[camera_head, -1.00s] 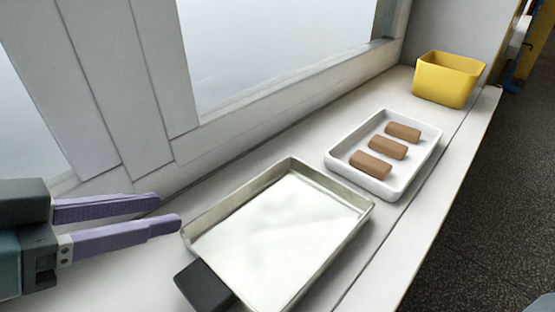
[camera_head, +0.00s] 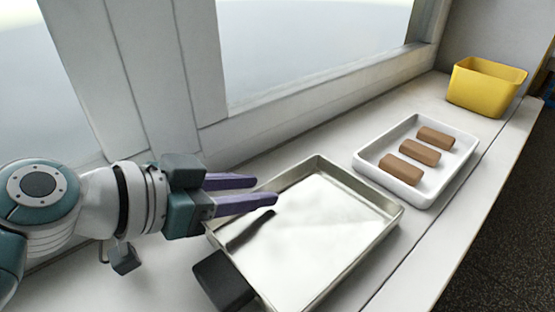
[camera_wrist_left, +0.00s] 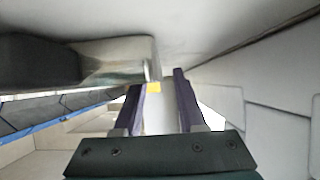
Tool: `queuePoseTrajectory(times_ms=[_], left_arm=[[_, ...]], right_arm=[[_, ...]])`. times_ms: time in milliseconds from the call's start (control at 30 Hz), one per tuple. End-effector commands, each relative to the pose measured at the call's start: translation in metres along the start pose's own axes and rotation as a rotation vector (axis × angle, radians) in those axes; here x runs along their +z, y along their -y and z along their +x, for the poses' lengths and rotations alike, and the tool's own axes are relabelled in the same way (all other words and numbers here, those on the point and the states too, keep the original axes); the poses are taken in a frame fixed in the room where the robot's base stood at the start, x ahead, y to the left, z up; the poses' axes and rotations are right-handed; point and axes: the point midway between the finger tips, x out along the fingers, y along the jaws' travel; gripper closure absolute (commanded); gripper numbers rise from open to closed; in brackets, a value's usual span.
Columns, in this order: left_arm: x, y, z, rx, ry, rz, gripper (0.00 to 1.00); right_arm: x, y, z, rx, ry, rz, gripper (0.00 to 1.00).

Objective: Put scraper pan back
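The scraper pan (camera_head: 327,240) is a shallow metal tray with a dark block handle (camera_head: 222,282) at its near left corner. It lies flat on the white ledge and looks empty. My left gripper (camera_head: 266,190) is open, with two purple fingers apart and nothing seen between them. In the head view its fingertips overlap the pan's left rim; a dark streak, like a shadow or reflection, shows on the pan below them. In the left wrist view the pan's metal side (camera_wrist_left: 112,60) is close beside the fingers (camera_wrist_left: 158,84); contact is unclear. My right gripper is not in view.
A white tray (camera_head: 364,163) with brown bars (camera_head: 419,152) sits right of the pan. A yellow bin (camera_head: 484,88) stands at the far end of the ledge (camera_head: 412,258). A window frame (camera_head: 300,95) walls the back. Dark floor lies beyond the front edge.

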Motion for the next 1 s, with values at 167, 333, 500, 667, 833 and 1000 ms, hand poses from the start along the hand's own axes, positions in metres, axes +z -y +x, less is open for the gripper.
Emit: queuePoseTrajectory(times_ms=[167,333,500,667,833,1000], left_arm=[[0.0000,0.0000,-0.0004,0.000,0.000,0.000,0.63],[0.0001,0.0000,-0.0006,0.000,0.001,0.000,0.82],[0.0002,0.0000,-0.0007,0.000,0.001,0.000,1.00],[0.0002,0.0000,-0.0007,0.000,0.001,0.000,1.00],[0.0002,0.0001,-0.0007,0.000,0.001,0.000,1.00],[0.0002,0.0001,-0.0008,0.000,0.001,0.000,1.00]], right_arm=[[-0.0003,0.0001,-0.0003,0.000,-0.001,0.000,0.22],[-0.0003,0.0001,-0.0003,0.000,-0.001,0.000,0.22],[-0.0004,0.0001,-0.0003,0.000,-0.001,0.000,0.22],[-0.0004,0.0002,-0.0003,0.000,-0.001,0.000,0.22],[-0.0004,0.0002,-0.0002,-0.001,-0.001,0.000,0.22],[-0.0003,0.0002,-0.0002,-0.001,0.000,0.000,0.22]])
